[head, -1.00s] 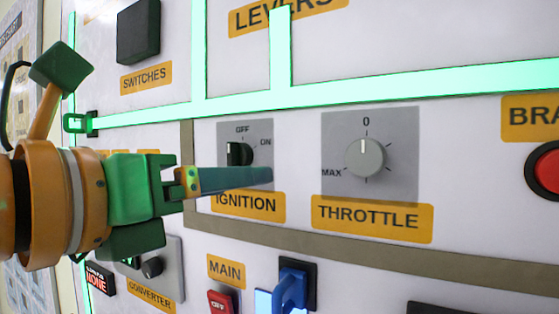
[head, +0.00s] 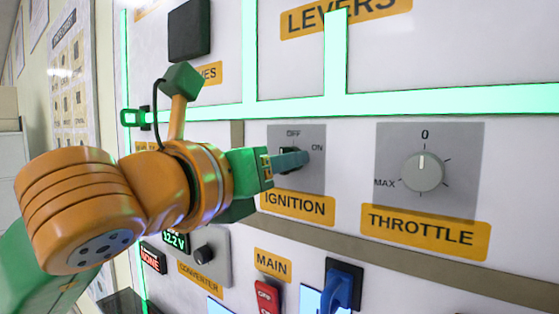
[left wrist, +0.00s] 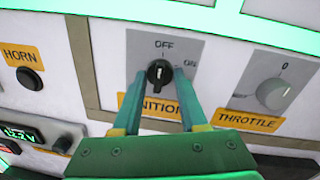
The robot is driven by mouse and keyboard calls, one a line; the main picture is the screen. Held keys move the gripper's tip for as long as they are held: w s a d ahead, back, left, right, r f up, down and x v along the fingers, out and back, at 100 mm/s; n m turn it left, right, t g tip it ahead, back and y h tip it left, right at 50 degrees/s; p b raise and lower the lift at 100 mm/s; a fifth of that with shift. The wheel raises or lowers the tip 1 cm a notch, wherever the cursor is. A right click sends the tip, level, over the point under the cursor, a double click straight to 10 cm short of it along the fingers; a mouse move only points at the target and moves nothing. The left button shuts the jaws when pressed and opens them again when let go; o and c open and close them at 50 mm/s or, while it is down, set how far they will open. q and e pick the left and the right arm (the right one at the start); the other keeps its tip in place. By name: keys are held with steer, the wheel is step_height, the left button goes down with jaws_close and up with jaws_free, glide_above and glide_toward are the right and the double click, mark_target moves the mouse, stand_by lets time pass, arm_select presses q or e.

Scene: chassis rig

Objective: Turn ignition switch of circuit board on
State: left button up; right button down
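The ignition switch is a black knob (left wrist: 159,72) on a grey plate (head: 310,135) marked OFF and ON, above a yellow IGNITION label (head: 297,205). In the left wrist view its white mark points up at OFF. In the head view my left gripper mostly hides the knob. My left gripper (head: 300,159) is open in front of the plate. In the left wrist view its fingers (left wrist: 160,79) lie one on each side of the knob, with a gap to it on both sides. I cannot tell whether the tips touch the plate. My right gripper is not in view.
The throttle dial (head: 423,172) is to the right of the ignition plate. Below are a red MAIN switch (head: 268,296) and a blue lever (head: 338,290). A horn button (left wrist: 30,79) is to the left. A glowing green strip (head: 450,105) runs above.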

arm_select(q)
jaws_close()
steer(key=shift+a+f+m+h+b, duration=0.1)
steer(key=shift+m+h+b, duration=0.4)
steer(key=shift+m+b, duration=3.55)
steer(key=m+p, duration=0.4)
steer(key=shift+m, duration=0.35)
steer(key=o, duration=0.7)
jaws_free()
steer(key=shift+o, duration=1.4)
steer(key=shift+w, duration=0.15)
